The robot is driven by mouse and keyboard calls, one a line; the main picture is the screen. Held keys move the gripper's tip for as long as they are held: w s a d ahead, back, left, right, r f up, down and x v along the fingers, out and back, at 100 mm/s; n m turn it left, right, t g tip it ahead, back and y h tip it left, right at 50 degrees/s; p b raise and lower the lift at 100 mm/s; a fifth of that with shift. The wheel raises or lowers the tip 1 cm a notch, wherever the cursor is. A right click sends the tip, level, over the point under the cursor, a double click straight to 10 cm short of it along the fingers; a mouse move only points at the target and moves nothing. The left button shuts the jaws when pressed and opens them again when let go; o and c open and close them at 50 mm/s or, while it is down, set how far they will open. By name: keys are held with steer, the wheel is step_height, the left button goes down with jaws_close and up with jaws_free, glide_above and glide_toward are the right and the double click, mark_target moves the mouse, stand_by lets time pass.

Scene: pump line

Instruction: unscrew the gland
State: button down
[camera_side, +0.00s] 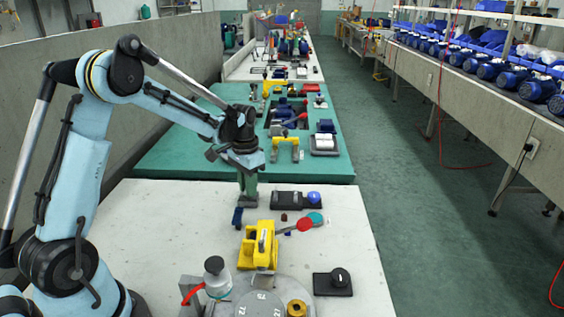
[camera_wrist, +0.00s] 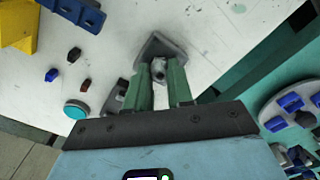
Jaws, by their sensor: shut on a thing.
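The gland (camera_wrist: 158,70) is a small grey metal part on a dark grey base (camera_wrist: 165,45) in the wrist view. The base lies on the pale tabletop. My gripper (camera_wrist: 160,72) has two green fingers, one on each side of the gland, and is shut on it. In the side view my gripper (camera_side: 248,197) points down near the far edge of the pale table. There the fingers and my wrist hide the gland, and only part of the grey base (camera_side: 247,204) shows. I cannot tell how far the gland is threaded in.
A yellow fixture (camera_side: 258,246), a numbered round plate (camera_side: 262,305) and a black knob box (camera_side: 333,283) stand nearer. The table's right side is mostly clear.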

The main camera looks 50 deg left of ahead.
steer(key=n, duration=0.5)
steer(key=shift+n, duration=1)
steer(key=n, duration=0.7)
steer(key=shift+n, duration=1.1)
steer(key=n, duration=0.5)
